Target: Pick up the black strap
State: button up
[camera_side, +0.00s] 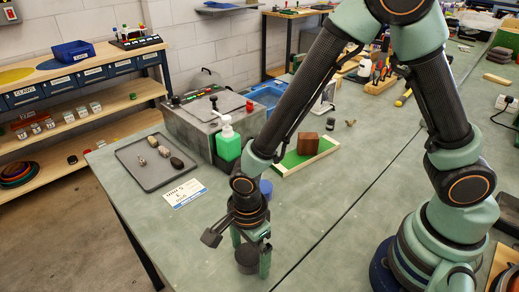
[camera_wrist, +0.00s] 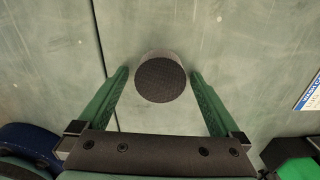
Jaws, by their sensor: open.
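A dark, round, short cylinder (camera_wrist: 160,80) stands on the bench between my fingers in the wrist view. It also shows below my wrist in the side view (camera_side: 247,260). It may be the black strap rolled up, but I cannot tell; no other strap shape is clear. My gripper (camera_wrist: 160,74) is open, with one green finger on each side of the cylinder and a visible gap on both sides. In the side view my gripper (camera_side: 251,254) points down over the bench, and its fingers partly hide the cylinder's surroundings.
A grey tray (camera_side: 147,178) with several stones, a white card (camera_side: 185,193) and a green pump bottle (camera_side: 228,146) stand beyond my gripper. A brown block (camera_side: 307,143) sits on a green board behind. The bench right of my gripper is clear.

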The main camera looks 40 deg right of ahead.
jog(key=c, duration=1.4)
jog(key=shift+o, duration=0.2)
jog(key=shift+r, duration=0.1)
